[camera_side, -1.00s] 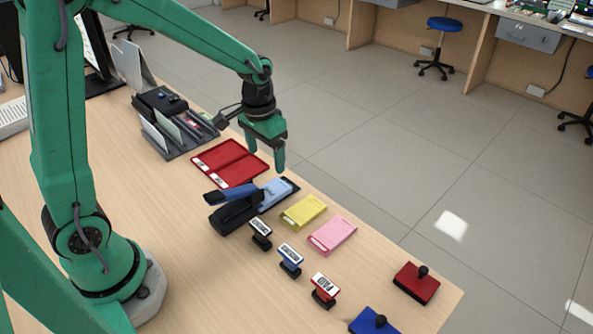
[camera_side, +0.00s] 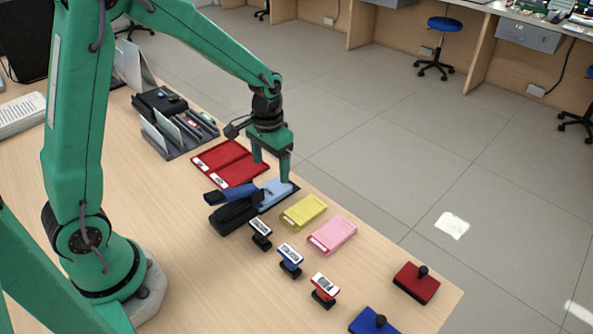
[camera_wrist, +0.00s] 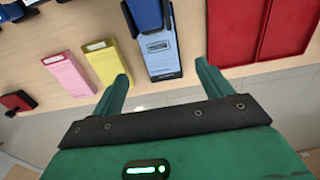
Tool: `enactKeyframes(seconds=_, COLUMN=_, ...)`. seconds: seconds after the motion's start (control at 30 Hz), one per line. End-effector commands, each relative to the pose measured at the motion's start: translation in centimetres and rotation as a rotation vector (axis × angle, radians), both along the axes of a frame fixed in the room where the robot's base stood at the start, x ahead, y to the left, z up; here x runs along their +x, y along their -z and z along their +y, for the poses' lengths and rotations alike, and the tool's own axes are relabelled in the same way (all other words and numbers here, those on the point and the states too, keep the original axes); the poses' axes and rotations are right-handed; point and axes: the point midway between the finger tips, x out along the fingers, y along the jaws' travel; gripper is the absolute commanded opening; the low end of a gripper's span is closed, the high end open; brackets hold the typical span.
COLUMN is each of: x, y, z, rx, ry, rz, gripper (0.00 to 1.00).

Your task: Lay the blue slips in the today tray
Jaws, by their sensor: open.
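The blue slips (camera_side: 274,192) lie as a pale blue pad on the counter, partly on a dark backing, with one end against a stapler-like tool. They also show in the wrist view (camera_wrist: 163,57). My gripper (camera_side: 272,171) is open and empty, pointing down low over the blue slips. In the wrist view its fingers (camera_wrist: 163,71) stand apart on either side of the pad's end. A red tray (camera_side: 229,163) with two compartments lies just behind the slips; it also shows in the wrist view (camera_wrist: 262,25). Its small white labels are too small to read.
The black and blue stapler-like tool (camera_side: 234,212) stands beside the slips. A yellow pad (camera_side: 303,212) and a pink pad (camera_side: 332,235) lie to the right. Several stamps (camera_side: 290,260) stand in front. A grey organiser (camera_side: 185,140) is at the back left.

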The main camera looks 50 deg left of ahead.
Motion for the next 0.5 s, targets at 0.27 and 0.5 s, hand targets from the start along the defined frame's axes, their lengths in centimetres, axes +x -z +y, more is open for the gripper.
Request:
enactKeyframes(seconds=0.27, x=-0.1, y=2.7, z=0.0, rx=0.000, ry=0.000, rz=0.004, gripper=0.78)
enactKeyframes(seconds=0.5, x=-0.1, y=5.5, z=0.0, rx=0.000, ry=0.000, rz=0.004, gripper=0.78)
